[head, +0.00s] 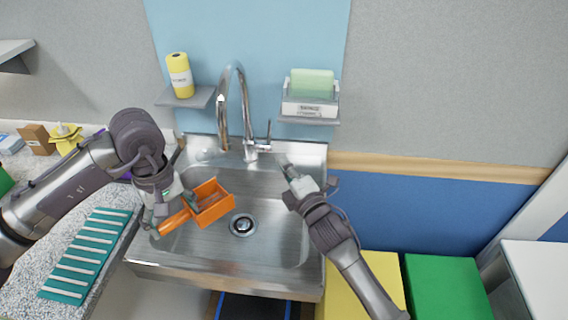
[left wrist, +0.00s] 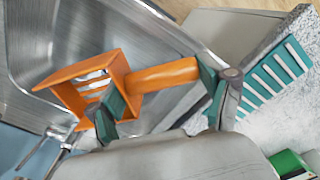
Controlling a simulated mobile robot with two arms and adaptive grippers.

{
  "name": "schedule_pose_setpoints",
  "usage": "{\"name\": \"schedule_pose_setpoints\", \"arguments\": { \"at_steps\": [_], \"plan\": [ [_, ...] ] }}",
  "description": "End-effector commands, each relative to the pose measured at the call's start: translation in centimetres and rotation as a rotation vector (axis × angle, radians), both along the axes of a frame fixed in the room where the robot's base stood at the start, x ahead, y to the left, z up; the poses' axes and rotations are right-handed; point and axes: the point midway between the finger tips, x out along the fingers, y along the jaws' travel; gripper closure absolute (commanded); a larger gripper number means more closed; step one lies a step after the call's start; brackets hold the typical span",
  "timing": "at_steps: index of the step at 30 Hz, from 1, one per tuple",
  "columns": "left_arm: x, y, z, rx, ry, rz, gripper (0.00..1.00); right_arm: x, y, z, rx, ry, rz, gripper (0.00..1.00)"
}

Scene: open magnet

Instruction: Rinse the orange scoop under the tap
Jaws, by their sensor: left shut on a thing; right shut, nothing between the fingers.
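The orange scoop (head: 213,203) is over the left part of the steel sink (head: 270,262), with its open box to the right and its handle to the left. My left gripper (head: 165,222) is shut on the scoop's handle. In the left wrist view the handle (left wrist: 162,75) lies between the teal fingertips of my left gripper (left wrist: 160,100). The chrome tap (head: 222,105) rises behind the sink, with its spout end behind and to the right of the scoop. I cannot see water flowing. My right gripper (head: 287,168) is shut and empty, near the tap's lever (head: 267,134).
A teal ribbed mat (head: 88,255) lies on the speckled counter at left. A shelf with a yellow bottle (head: 180,75) and a holder with a green sponge (head: 312,83) flank the tap. The sink's middle, around the drain (head: 243,224), is clear.

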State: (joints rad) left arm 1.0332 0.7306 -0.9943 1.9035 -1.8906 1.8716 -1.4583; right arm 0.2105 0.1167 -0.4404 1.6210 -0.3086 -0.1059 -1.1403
Motion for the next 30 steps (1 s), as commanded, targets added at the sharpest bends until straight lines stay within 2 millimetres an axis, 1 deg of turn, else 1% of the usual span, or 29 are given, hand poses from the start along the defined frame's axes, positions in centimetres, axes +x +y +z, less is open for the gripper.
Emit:
{"name": "schedule_pose_setpoints", "arguments": {
  "at_steps": [17, 30],
  "plan": [
    [-0.2, 0.1, 0.2, 0.000, -0.001, -0.001, 0.56, 0.0, 0.0, 0.1, 0.000, 0.000, 0.000, 1.00],
    [-3.3, 1.1, 2.9, 0.001, -0.003, -0.001, 0.56, 0.0, 0.0, 0.7, 0.000, 0.000, 0.000, 1.00]
  ]
}}
